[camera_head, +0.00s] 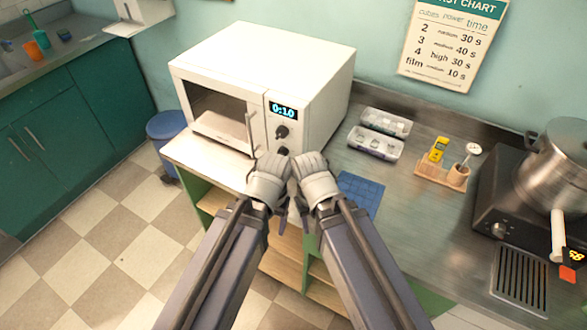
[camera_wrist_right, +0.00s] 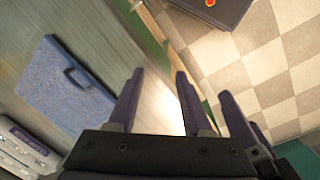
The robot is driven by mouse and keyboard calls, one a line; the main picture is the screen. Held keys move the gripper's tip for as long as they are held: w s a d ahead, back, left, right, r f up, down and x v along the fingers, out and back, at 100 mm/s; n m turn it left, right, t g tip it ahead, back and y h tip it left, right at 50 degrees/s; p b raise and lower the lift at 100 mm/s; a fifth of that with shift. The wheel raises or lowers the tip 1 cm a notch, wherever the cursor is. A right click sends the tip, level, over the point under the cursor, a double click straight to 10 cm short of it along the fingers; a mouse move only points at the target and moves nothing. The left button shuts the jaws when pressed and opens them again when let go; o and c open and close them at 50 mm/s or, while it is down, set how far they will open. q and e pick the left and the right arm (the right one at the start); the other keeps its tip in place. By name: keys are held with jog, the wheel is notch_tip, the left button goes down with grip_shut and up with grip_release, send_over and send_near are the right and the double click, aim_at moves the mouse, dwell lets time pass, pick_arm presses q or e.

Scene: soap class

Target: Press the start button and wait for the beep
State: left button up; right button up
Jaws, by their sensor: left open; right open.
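A white microwave (camera_head: 310,72) stands on the counter, its door seemingly shut. Its display (camera_head: 284,110) reads 0:10. Below the display are a dark knob (camera_head: 282,131) and a lower round control (camera_head: 283,150), partly hidden behind my grippers; I cannot read a start label. My left gripper (camera_head: 270,168) and right gripper (camera_head: 310,168) are side by side just in front of the panel's lower part. Both are open and empty. In the right wrist view, the right gripper (camera_wrist_right: 158,98) has its fingers apart with nothing between them. Contact with the panel cannot be told.
Right of the microwave are clear-lidded trays (camera_head: 376,143), a blue mat (camera_head: 361,193), a wooden holder (camera_head: 440,174) with yellow items, and a hot plate (camera_head: 497,200) bearing a steel pot (camera_head: 552,165). A blue bin (camera_head: 166,130) stands on the floor at left.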

dwell(0.3)
grip_shut()
dwell(1.6)
